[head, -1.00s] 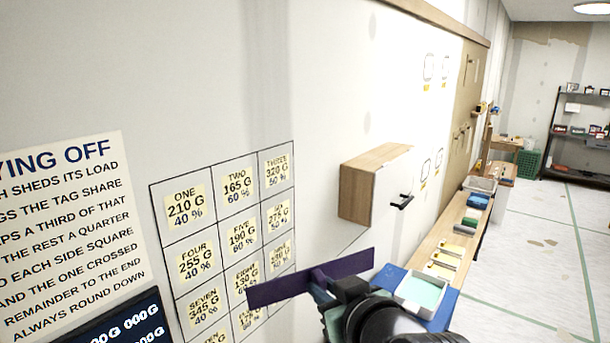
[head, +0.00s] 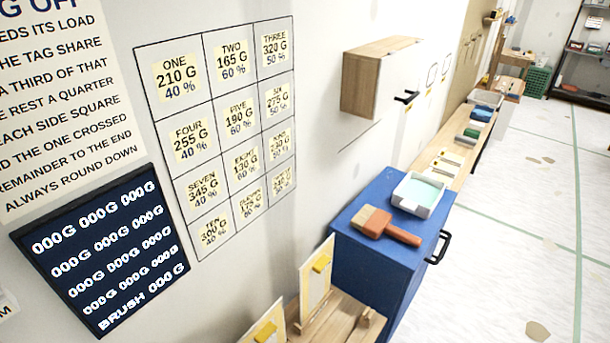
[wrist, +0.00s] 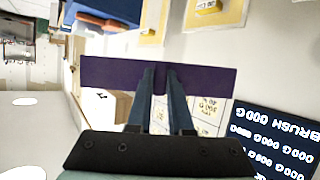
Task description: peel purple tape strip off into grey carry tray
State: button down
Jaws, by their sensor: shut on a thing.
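The purple tape strip (wrist: 205,78) shows in the wrist view as a flat dark band lying across the picture. My gripper (wrist: 161,74) is shut on it near its middle, with both ends sticking out past the fingers. The strip looks clear of any surface. Neither gripper nor strip shows in the head view now. I cannot pick out the grey carry tray for sure. A pale tray (head: 420,194) with light teal inside stands on the blue cabinet in the head view.
The blue cabinet (head: 385,235) has a brush (head: 385,225) on top and a black handle sticking out. A wooden rack (head: 335,318) with cards stands at the bottom. A wooden wall box (head: 372,80) juts out. Open floor (head: 510,235) lies to the right.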

jog(key=shift+s+a+f, duration=0.2)
jog(key=shift+s+f, duration=0.9)
jog(key=shift+s, duration=0.2)
jog(key=shift+f, duration=0.1)
